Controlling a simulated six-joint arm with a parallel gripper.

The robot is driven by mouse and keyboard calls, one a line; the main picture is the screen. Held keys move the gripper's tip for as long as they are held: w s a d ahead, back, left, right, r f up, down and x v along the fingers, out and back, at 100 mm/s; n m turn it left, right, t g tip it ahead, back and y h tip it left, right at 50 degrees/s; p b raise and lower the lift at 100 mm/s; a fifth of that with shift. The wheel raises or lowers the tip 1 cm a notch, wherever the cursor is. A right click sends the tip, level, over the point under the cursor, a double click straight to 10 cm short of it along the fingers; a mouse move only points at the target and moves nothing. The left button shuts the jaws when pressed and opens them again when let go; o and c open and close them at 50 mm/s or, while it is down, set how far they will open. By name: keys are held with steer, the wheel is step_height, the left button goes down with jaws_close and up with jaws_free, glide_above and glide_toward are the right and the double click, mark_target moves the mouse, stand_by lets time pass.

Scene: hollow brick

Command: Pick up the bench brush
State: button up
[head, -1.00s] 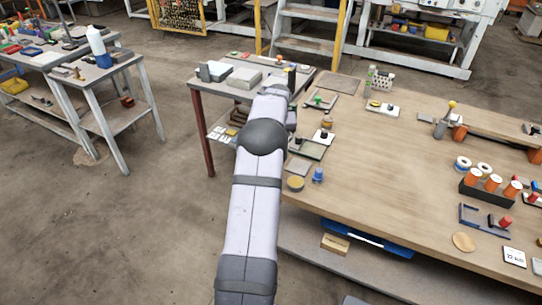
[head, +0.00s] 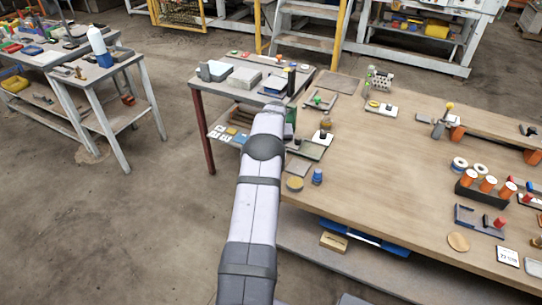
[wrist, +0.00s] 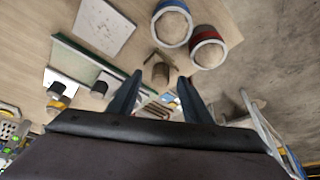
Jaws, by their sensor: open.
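My gripper (wrist: 158,82) is open in the wrist view, with its two dark fingers apart. A small brown block-like thing with a dark end (wrist: 160,72) shows just beyond and between the fingertips, apart from them. It may be the bench brush, but I cannot tell for sure. No other thing in view is clearly the brush. In the head view my arm hides the gripper and whatever lies directly behind it, near the left edge of the wooden workbench (head: 400,180).
Two round containers, one blue-rimmed (wrist: 172,24) and one red-rimmed (wrist: 208,48), stand near the fingers. A pale square plate (wrist: 103,27) and a green-edged tray (wrist: 85,66) lie nearby. A small side table (head: 205,84) holds boxes. The bench middle is clear.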

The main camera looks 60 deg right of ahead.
steer(key=shift+w+d+f, duration=0.1)
steer(key=shift+d+f, duration=0.05)
steer(key=shift+f, duration=0.3)
jaws_close()
step_height(320, 180, up, 10)
steer(key=b, duration=0.2)
steer(key=shift+b, duration=0.3)
